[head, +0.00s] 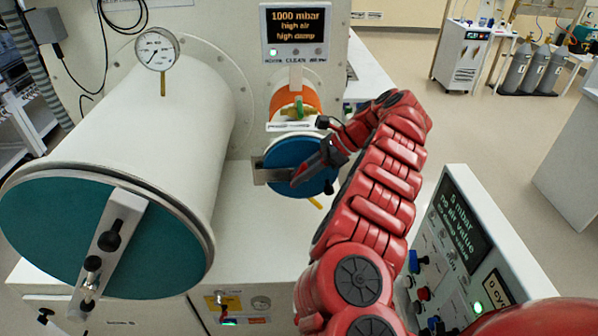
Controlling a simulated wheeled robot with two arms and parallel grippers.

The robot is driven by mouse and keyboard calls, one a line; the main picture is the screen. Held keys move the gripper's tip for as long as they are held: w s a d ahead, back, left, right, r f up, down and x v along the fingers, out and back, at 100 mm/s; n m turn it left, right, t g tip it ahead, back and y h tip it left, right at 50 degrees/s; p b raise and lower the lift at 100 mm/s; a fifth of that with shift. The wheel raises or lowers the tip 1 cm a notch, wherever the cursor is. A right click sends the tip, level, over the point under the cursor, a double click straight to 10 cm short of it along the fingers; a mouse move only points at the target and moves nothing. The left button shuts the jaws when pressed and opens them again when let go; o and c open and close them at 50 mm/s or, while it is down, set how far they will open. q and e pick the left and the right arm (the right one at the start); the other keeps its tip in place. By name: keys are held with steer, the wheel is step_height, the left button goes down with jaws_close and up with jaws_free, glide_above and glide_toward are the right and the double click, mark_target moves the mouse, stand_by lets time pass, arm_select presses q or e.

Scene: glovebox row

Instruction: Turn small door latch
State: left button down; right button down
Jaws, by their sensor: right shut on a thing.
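The small round blue door (283,154) closes the front of the small antechamber in the middle of the head view. A grey metal bracket (260,171) sits at its left edge. My right gripper (304,176) is at the face of this door, its fingers pointing down and left across it. It is shut on the small door latch, which the fingers and wrist mostly hide, so I cannot tell the latch's angle. My left gripper is not in view.
The large antechamber (150,125) with its teal door (60,235) and latch bar (105,240) fills the left. A pressure gauge (157,48) stands on it. A display (295,28) reads 1000 mbar above. A control panel (455,235) stands close to my right arm.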

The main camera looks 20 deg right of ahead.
steer(key=shift+s+d+f+y, duration=0.15)
steer(key=shift+d+f+y, duration=0.15)
steer(key=shift+y, duration=0.5)
steer(key=shift+a+f+t+y+b, duration=0.15)
steer(key=shift+t+y+b, duration=0.35)
steer(key=shift+y, duration=0.5)
steer(key=c, duration=1)
jaws_free()
steer(key=shift+c, duration=0.2)
